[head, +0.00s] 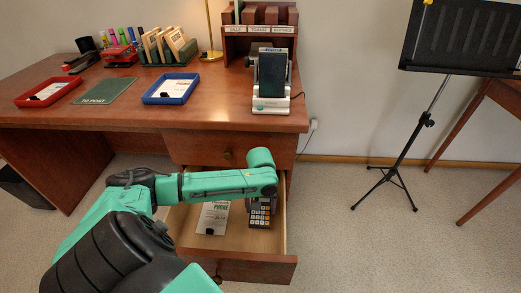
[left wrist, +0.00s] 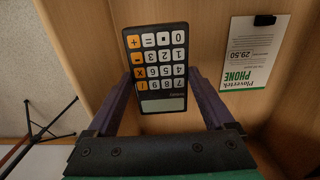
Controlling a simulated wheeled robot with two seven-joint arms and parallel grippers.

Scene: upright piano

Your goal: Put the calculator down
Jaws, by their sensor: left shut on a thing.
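The calculator (left wrist: 158,67), dark with white and orange keys, is between the two purple fingers of my left gripper (left wrist: 162,76) in the left wrist view. The gripper is shut on it. In the head view the calculator (head: 261,214) shows below my left wrist, over the right part of the open drawer (head: 235,270). My left fingers are mostly hidden there behind the wrist. I cannot tell whether the calculator touches the drawer floor. My right gripper is not in view.
A white card marked PHONE (head: 212,217) lies in the drawer, left of the calculator. A music stand (head: 428,121) is at right.

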